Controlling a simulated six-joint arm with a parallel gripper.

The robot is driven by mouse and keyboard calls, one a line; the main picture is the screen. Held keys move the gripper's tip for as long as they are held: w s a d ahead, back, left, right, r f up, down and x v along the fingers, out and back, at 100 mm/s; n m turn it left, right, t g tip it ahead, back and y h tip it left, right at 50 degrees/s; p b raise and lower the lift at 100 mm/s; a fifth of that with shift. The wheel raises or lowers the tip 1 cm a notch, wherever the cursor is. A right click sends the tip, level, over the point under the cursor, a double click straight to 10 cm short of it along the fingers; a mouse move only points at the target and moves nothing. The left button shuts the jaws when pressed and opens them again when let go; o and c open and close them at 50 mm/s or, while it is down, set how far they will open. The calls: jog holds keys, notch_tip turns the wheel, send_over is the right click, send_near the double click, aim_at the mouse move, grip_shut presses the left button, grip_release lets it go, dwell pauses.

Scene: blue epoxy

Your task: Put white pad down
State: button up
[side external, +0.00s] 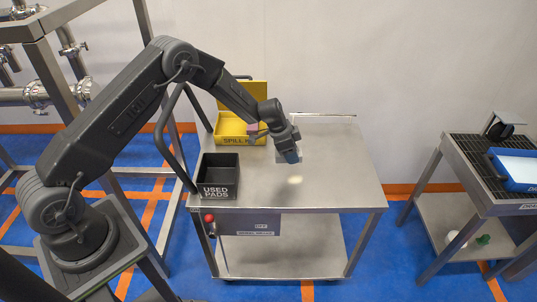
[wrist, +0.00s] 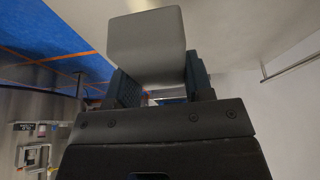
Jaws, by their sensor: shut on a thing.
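A pale grey-white square pad (wrist: 147,35) is between the two dark fingers of my gripper (wrist: 162,86) in the wrist view. It juts out past the fingertips. In the side view my gripper (side external: 291,157) points down over the middle of the steel cart top (side external: 335,180), with its blue fingertips low. Only a pale sliver of the pad (side external: 281,155) shows beside the fingers there. I cannot tell whether the pad touches the cart top.
A black bin marked USED PADS (side external: 218,191) stands at the cart's front left. Behind it is an open yellow spill kit box (side external: 235,137) with a pinkish item (side external: 252,128). A small pale spot (side external: 295,180) shows on the top. The cart's right side is clear.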

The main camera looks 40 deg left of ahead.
jog(key=w+a+r+n+t+y, duration=0.15)
jog(key=a+n, duration=0.45)
jog(key=a, duration=1)
jog(key=n+y, duration=0.3)
jog(key=n, duration=0.4)
send_over(231, 130)
jog(key=s, duration=0.1)
jog(key=f, duration=0.3)
jog(key=shift+d+g, duration=0.25)
jog(key=shift+g, duration=0.1)
jog(key=shift+f, duration=2.25)
jog(key=shift+f, duration=0.1)
jog(key=o, duration=0.6)
jog(key=shift+f, duration=0.1)
